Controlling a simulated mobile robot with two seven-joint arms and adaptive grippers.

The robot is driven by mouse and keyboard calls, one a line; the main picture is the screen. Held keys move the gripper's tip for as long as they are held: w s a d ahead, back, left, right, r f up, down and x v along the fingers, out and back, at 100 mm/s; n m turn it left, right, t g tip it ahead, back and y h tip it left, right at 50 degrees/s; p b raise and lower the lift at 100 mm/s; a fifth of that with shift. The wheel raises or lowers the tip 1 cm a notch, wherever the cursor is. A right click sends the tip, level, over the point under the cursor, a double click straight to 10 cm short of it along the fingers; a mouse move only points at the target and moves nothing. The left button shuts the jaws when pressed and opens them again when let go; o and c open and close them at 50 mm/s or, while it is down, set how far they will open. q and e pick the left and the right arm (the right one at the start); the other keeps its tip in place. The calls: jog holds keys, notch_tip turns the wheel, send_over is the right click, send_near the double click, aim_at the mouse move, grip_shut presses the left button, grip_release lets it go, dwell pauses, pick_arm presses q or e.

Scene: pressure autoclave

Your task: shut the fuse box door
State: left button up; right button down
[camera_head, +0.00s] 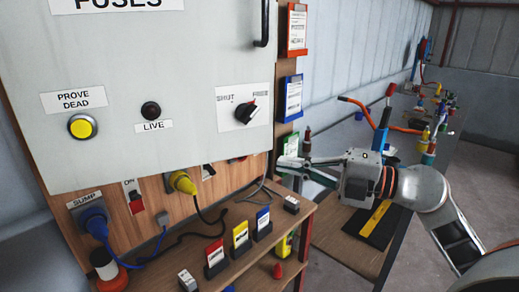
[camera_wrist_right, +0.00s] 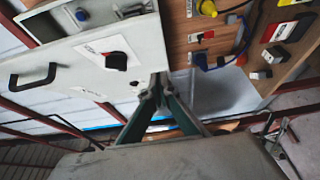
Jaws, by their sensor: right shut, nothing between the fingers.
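The grey fuse box door (camera_head: 185,60) fills the upper left of the head view. It has a FUSES label, a black handle (camera_head: 262,22) at its right edge and a SHUT/FREE knob (camera_head: 245,112). How far it stands from its frame cannot be told. My right gripper (camera_head: 284,161) is shut and empty near the door's lower right corner. In the right wrist view its closed fingertips (camera_wrist_right: 161,80) overlap the door's edge; contact cannot be told. There the door (camera_wrist_right: 75,52) shows its knob (camera_wrist_right: 116,60) and handle (camera_wrist_right: 33,76). My left gripper is not in view.
Below the door a wooden board carries a blue plug (camera_head: 93,219) and a yellow plug (camera_head: 183,182) with cables. A shelf holds coloured cards (camera_head: 241,236). Card holders (camera_head: 297,30) hang right of the door. A bench with tools stands behind my right arm.

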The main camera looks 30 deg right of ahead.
jog(key=w+a, duration=0.1)
jog(key=w, duration=0.1)
jog(key=w+a+p, duration=0.1)
jog(key=w, duration=0.1)
jog(key=w+a, duration=0.1)
jog(key=w, duration=0.1)
jog(key=shift+w+a+p, duration=0.15)
jog(key=shift+w+p, duration=0.15)
jog(key=shift+w, duration=0.6)
